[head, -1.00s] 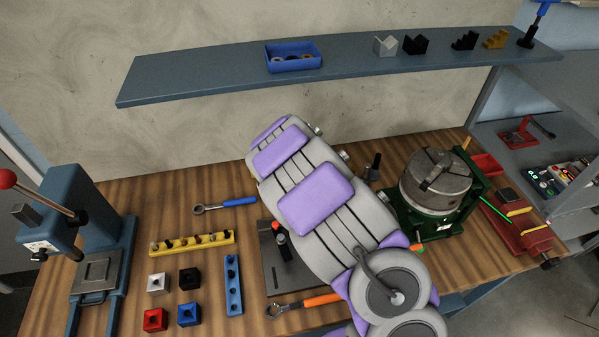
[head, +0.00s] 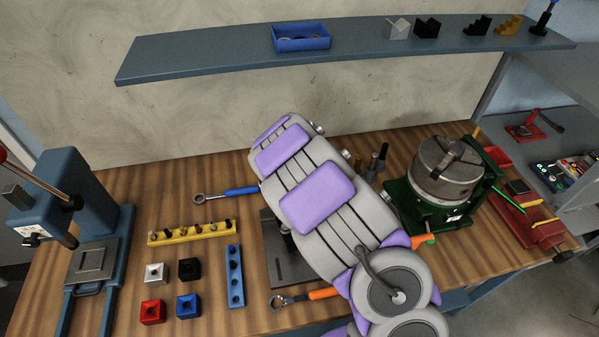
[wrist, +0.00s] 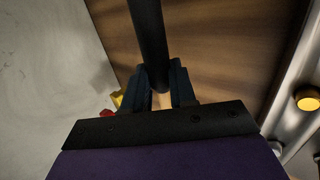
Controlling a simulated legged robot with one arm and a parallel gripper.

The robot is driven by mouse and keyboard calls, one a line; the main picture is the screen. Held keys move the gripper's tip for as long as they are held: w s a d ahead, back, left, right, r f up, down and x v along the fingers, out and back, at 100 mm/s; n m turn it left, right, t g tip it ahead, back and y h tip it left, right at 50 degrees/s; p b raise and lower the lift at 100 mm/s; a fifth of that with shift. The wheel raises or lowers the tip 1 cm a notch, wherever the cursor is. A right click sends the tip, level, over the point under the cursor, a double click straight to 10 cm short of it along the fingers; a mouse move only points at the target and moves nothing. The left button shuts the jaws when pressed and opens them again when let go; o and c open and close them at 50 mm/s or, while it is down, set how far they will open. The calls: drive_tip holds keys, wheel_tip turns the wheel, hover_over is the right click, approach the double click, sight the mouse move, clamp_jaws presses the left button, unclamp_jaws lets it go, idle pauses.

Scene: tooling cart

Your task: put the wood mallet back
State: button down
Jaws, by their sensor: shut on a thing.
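In the wrist view my gripper (wrist: 160,92) is shut on a slim dark rod (wrist: 148,35), which looks like a handle and runs up out of the picture. A small light-wood-coloured patch shows between the fingers. No mallet head shows in either view, so I cannot confirm that the rod belongs to the wood mallet. In the head view my own arm hides the gripper and what it holds.
A wooden bench carries a green-based chuck (head: 448,170), a blue-handled wrench (head: 228,193), a yellow rack (head: 192,233), a blue rack (head: 234,276), coloured blocks and a press (head: 75,205). A wall shelf (head: 200,59) holds a blue bin (head: 301,38). Bare wood shows at back left.

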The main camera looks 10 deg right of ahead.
drive_tip(key=shift+d+r, duration=0.1)
drive_tip(key=shift+d, duration=0.8)
drive_tip(key=shift+a, duration=0.4)
drive_tip(key=shift+s, duration=0.1)
drive_tip(key=shift+f+b, duration=0.6)
drive_tip(key=shift+f, duration=0.5)
idle(0.7)
drive_tip(key=c, duration=0.8)
unclamp_jaws()
drive_tip(key=shift+c, duration=0.2)
